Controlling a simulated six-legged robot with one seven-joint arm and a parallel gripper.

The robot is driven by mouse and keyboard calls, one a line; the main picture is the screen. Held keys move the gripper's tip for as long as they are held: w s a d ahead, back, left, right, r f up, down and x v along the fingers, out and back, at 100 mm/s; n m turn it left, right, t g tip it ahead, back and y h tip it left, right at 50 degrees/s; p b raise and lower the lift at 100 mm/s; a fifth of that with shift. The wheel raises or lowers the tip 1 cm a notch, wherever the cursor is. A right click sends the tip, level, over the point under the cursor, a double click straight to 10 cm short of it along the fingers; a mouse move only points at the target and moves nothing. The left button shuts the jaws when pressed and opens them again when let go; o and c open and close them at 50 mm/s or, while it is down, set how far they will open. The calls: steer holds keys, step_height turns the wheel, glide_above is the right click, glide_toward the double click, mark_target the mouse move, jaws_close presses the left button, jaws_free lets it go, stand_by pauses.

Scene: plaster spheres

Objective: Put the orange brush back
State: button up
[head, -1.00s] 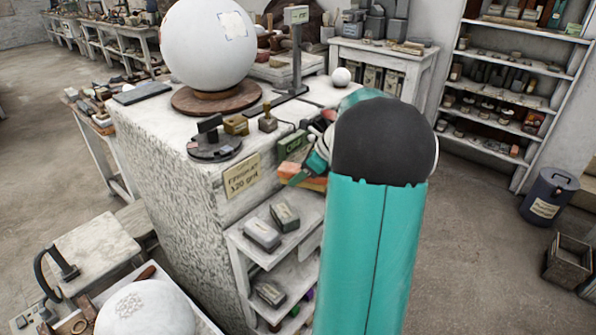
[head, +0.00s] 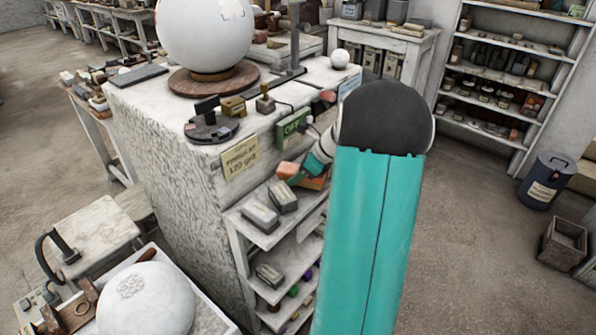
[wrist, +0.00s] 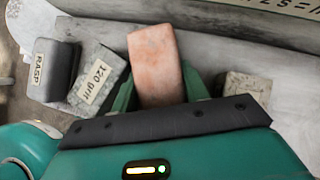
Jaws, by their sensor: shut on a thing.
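The orange brush is a worn, pale orange block in the wrist view (wrist: 155,62). It stands out between the two teal fingers of my gripper (wrist: 158,95), which is shut on it. In the head view, parts of the orange brush (head: 316,180) show around my gripper (head: 298,177), at the top shelf (head: 250,232) on the side of the plaster block. My arm hides part of that shelf. I cannot tell whether the brush touches the shelf.
A grey block marked RASP (wrist: 52,70) and a grit block (wrist: 97,82) lie left of the brush. A tagged block (wrist: 247,87) lies to the right. A green OFF box (head: 292,125) is above the shelf. A large white sphere (head: 205,35) stands on top.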

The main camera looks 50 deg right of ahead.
steer(key=shift+f, duration=0.55)
steer(key=o, duration=1.2)
